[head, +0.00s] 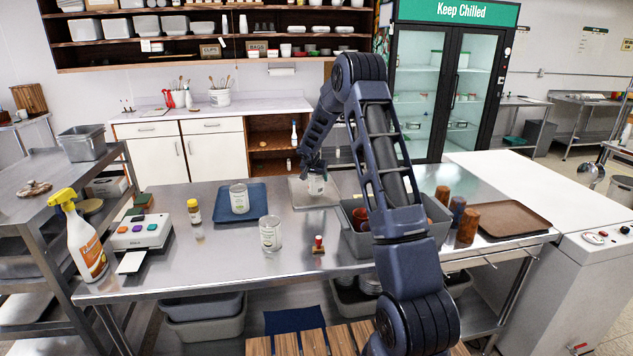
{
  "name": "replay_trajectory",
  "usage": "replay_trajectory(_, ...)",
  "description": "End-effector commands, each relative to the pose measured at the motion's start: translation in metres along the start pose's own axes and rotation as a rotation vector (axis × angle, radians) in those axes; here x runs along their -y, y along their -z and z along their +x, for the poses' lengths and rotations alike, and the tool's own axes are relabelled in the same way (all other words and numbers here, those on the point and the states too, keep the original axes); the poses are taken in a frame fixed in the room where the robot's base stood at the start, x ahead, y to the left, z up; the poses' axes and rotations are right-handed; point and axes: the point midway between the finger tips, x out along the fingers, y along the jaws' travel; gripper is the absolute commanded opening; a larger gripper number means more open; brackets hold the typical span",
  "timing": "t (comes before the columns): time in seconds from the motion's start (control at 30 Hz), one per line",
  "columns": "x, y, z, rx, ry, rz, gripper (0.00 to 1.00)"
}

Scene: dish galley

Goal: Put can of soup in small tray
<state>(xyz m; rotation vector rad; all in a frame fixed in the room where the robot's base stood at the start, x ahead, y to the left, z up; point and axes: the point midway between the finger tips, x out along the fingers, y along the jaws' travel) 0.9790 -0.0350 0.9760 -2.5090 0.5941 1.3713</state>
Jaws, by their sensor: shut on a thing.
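My gripper (315,172) is at the back middle of the steel table, shut on a pale can with a light label (317,185). The can looks upright, over or on a small light grey tray (300,199); I cannot tell whether its base touches the tray. Its label is too small to read. My arm hides part of the table right of the small tray.
A grey bin (352,239) with cups stands right of centre, partly behind my arm. Brown cups (468,226) and a brown tray (515,219) are at right. A small red-topped item (318,245), a yellow jar (194,212) and a label machine (140,233) stand near the front and left.

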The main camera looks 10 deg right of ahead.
Motion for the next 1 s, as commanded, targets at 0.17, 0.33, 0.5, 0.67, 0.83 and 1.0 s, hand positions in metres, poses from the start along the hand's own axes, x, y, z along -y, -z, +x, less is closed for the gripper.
replay_trajectory(0.17, 0.000, -0.010, 0.015, -0.001, 0.000, -0.001, 0.30)
replay_trajectory(0.33, 0.000, -0.009, 0.015, -0.001, 0.000, -0.001, 0.30)
replay_trajectory(0.5, 0.000, -0.011, 0.017, 0.000, 0.000, -0.001, 0.30)
replay_trajectory(0.67, 0.000, -0.012, 0.018, 0.000, 0.000, -0.001, 0.89)
replay_trajectory(0.83, 0.000, -0.012, 0.018, 0.000, 0.000, -0.001, 0.89)
replay_trajectory(1.0, 0.000, -0.010, 0.016, 0.000, 0.000, 0.000, 0.89)
